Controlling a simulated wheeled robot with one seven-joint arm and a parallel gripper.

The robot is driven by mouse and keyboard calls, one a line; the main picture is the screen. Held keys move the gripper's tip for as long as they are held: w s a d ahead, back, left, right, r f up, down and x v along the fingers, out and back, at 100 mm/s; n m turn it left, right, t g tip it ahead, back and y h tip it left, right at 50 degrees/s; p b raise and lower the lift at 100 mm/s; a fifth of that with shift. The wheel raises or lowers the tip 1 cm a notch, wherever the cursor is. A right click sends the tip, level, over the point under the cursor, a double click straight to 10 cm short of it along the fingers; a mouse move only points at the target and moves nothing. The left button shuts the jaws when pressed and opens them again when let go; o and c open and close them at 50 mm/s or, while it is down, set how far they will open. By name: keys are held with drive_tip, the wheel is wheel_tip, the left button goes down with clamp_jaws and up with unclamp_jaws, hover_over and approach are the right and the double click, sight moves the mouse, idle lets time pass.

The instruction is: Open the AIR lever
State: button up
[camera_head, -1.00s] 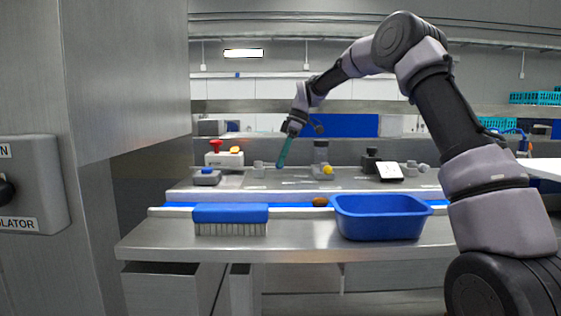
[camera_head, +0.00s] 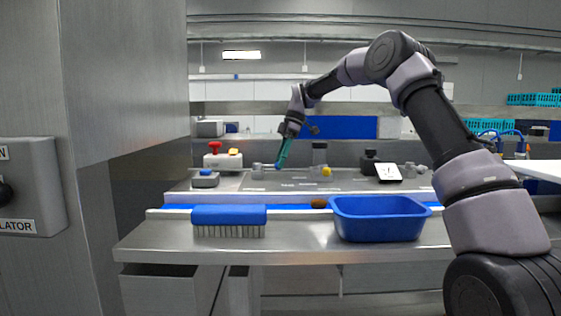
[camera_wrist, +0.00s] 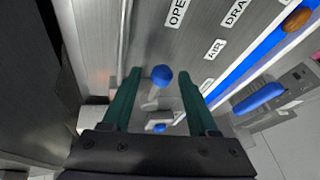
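My gripper (camera_wrist: 160,80) is open, with its two teal fingers apart in the wrist view. A blue ball knob (camera_wrist: 162,74) on a pale stem shows between the fingertips, with gaps visible on both sides. A second blue part (camera_wrist: 159,127) shows lower between the fingers. An AIR label (camera_wrist: 214,49) and an OPEN label (camera_wrist: 176,12) are on the grey panel (camera_wrist: 160,35). In the head view my gripper (camera_head: 281,158) points down at the left part of the panel, and a blue knob (camera_head: 278,166) shows at its tips. I cannot tell whether the fingers touch the knob.
A red-button box (camera_head: 222,159) stands left of the gripper. A yellow knob (camera_head: 326,171) and a dark fitting (camera_head: 370,162) are to the right. A blue tub (camera_head: 381,230), a blue brush (camera_head: 229,215) and a brown date (camera_head: 319,203) are in front. A metal cabinet (camera_head: 125,80) rises at left.

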drive_tip(key=shift+r, duration=0.1)
drive_tip(key=v, duration=1)
drive_tip(key=shift+d+r, duration=0.15)
drive_tip(key=shift+r, duration=0.1)
idle(0.7)
